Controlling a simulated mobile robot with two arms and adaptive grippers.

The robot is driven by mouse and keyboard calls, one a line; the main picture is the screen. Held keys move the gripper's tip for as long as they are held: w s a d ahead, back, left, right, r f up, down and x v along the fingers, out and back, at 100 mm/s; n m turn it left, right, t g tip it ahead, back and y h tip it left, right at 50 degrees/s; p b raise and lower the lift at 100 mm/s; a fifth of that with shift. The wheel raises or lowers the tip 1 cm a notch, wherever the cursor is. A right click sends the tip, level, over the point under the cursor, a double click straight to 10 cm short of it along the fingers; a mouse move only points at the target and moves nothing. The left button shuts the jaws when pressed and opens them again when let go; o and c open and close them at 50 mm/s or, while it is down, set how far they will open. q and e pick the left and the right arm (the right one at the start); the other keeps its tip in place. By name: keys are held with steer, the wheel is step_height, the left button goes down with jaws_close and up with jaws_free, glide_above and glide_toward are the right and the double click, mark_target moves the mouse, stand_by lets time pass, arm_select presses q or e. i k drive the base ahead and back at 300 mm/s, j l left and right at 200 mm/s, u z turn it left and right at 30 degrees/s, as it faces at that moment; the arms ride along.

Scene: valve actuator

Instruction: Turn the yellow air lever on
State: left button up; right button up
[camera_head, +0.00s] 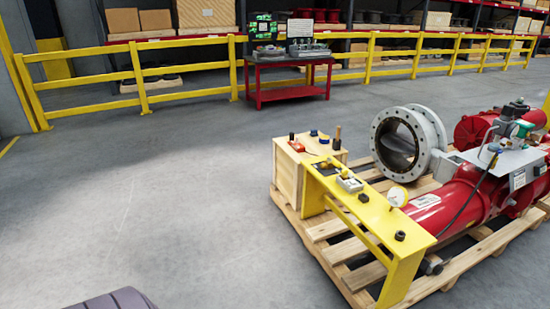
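The red valve actuator (440,208) lies on a wooden pallet at the right, with a grey flanged valve body (398,142) behind it. A yellow stand (411,241) runs along the pallet's near left side. On its top are a dark fitting (328,167), a small white box (350,184), a round gauge (397,196) and black knobs. Small yellow parts show around the dark fitting, but they are too small to tell which is the air lever or how it is set. Neither of my grippers is in view.
A wooden crate (287,172) with small tools on top stands at the stand's far end. The wooden pallet (333,252) reaches left past the stand. A red table (290,62) and yellow railings (190,65) are at the back. The floor (150,190) on the left is clear.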

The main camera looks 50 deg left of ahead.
mark_target(336, 164)
steer(key=u, duration=1.05)
steer(key=i+u, duration=0.15)
steer(key=i, duration=0.45)
